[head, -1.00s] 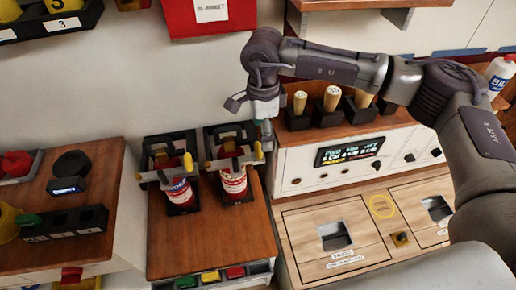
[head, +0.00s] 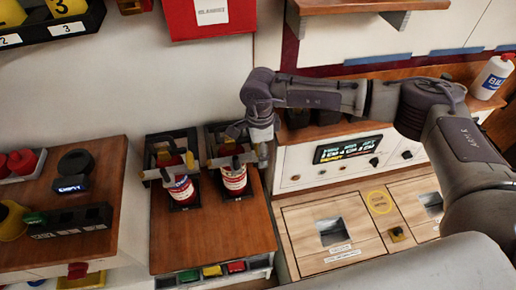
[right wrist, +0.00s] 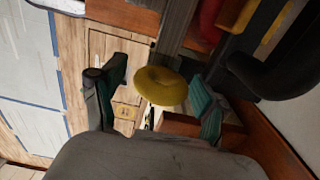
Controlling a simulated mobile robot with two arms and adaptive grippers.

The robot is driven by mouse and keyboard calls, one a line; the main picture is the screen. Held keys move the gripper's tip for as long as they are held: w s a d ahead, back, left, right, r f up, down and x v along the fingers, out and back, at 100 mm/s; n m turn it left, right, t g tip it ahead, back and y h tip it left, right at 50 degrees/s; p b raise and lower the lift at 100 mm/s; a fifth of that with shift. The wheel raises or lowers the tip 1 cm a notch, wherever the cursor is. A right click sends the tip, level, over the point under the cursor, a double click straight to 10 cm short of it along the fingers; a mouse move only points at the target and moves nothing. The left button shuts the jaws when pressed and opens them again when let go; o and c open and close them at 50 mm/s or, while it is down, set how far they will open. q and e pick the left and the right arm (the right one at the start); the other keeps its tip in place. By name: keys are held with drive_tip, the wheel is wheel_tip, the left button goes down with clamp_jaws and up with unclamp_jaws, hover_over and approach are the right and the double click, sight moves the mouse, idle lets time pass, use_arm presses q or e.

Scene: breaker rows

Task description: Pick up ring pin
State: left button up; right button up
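The ring pin (right wrist: 162,86) shows as a thick yellow ring in the right wrist view, between the two fingers of my right gripper (right wrist: 157,98). The fingers are apart, with visible gaps on both sides of the ring. In the head view my right gripper (head: 250,143) is at the top of the right red fire extinguisher (head: 233,181) and hides the ring there. A second extinguisher (head: 181,190) stands to its left. Both stand in dark brackets on a wooden-topped cabinet (head: 205,245). My left gripper is not in view.
A counter with a display panel (head: 348,149) and square openings (head: 331,230) lies to the right. A white bottle (head: 492,77) stands at the back right. A wooden unit with a black button block (head: 70,221) is at the left. The cabinet top's front is clear.

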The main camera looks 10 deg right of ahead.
drive_tip(key=c, duration=1)
drive_tip(key=shift+r, duration=0.15)
